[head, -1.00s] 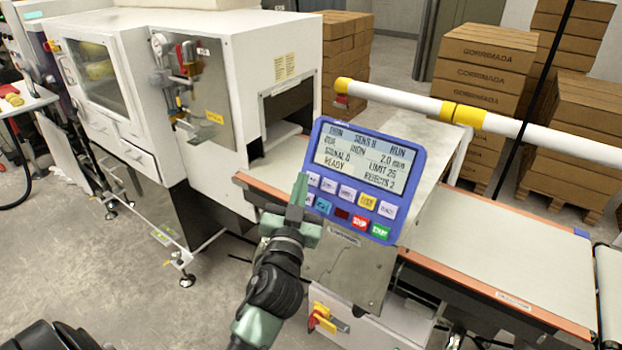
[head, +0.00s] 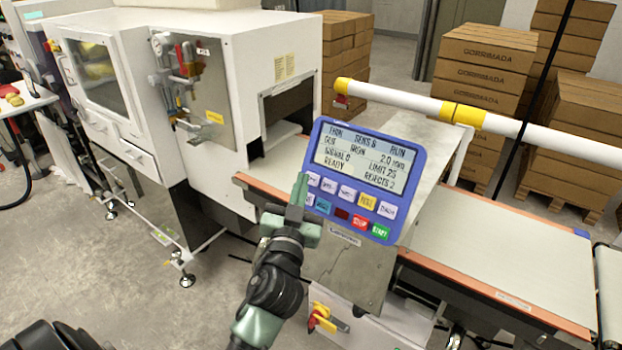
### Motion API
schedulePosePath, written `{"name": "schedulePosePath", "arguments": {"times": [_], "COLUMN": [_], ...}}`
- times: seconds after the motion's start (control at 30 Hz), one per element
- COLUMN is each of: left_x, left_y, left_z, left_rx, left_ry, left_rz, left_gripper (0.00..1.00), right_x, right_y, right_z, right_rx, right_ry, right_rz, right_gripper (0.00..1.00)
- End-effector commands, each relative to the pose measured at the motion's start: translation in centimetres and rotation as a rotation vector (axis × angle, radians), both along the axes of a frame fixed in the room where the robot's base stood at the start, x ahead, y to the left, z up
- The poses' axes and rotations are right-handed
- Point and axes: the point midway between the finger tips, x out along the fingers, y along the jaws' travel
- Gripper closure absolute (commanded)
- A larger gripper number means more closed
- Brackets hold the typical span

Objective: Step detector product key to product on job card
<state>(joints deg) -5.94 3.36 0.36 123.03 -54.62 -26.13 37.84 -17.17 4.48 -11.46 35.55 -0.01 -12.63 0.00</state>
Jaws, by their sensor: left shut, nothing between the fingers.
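The detector panel (head: 362,180) is a blue-framed unit with a grey screen (head: 366,163) and two rows of keys. The screen reads SENS 8, RUN, IRON, 2.0 mm, SIGNAL 0, LIMIT 25, READY and REJECTS 2; the product name at its left is hard to read. The keys include a yellow key (head: 367,202), a red stop key (head: 360,222) and a green start key (head: 380,231). Small labels on the left keys are unreadable. My left gripper (head: 300,182) is shut at the panel's left edge, partly covering the leftmost keys; I cannot tell whether it touches one. I cannot make out a job card.
A conveyor belt (head: 500,259) with orange edges runs from under the panel to the lower right. A white machine (head: 250,60) with an open tunnel stands at the left. A white and yellow rail (head: 400,98) crosses behind the panel. Brown cartons (head: 485,60) are stacked behind.

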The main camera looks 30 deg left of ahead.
Motion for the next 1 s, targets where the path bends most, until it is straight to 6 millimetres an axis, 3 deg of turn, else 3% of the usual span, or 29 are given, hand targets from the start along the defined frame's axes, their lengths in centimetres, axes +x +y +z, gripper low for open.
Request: {"name": "schedulePosePath", "arguments": {"times": [1.0], "left_x": [0.99], "left_y": [-0.07], "left_z": [-0.54], "left_rx": [0.0], "left_ry": [0.0], "left_rz": [0.0], "left_gripper": [1.0], "right_x": [-0.05], "right_y": [-0.03], "right_z": [-0.72], "right_rx": [0.0], "right_ry": [0.001], "right_rz": [0.0], "right_gripper": [0.64]}}
